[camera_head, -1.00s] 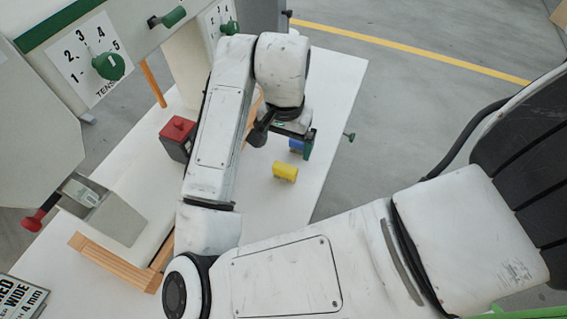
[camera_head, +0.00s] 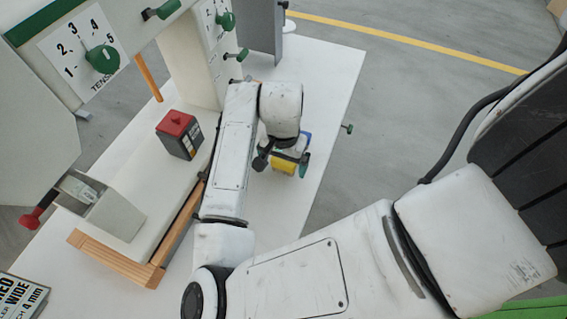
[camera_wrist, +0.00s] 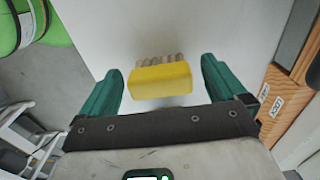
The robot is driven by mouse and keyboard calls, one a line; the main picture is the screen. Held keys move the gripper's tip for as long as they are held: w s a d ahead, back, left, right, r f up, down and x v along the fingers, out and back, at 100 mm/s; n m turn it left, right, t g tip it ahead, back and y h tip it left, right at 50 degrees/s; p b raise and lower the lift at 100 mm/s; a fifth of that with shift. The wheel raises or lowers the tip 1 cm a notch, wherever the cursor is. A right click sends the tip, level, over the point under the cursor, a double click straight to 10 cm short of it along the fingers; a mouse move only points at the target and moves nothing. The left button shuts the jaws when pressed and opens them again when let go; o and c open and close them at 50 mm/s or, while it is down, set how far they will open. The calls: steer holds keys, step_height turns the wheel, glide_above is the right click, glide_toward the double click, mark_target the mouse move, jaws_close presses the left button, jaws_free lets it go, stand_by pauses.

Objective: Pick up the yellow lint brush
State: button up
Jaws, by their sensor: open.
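The yellow lint brush (camera_wrist: 160,80) lies on the white table (camera_wrist: 190,25), with its pale bristle-like side facing away from me in the wrist view. My gripper (camera_wrist: 162,78) is open, with one green finger to each side of the brush and gaps showing on both sides. In the head view the yellow brush (camera_head: 284,166) shows just under my gripper (camera_head: 285,160), partly covered by it. I cannot tell how high the fingers are above the table.
A dark box with a red top (camera_head: 178,135) stands to the left near the press. A wooden frame (camera_head: 140,268) lies front left. The table right of the brush is clear to its edge.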

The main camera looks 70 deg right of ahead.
steer(key=shift+f, duration=0.15)
steer(key=c, duration=1.1)
steer(key=shift+c, duration=0.2)
steer(key=shift+r, duration=0.5)
step_height(320, 180, up, 2)
steer(key=shift+r, duration=0.1)
steer(key=s+d+r+p, duration=0.2)
steer(key=s+r, duration=0.8)
steer(key=s, duration=0.4)
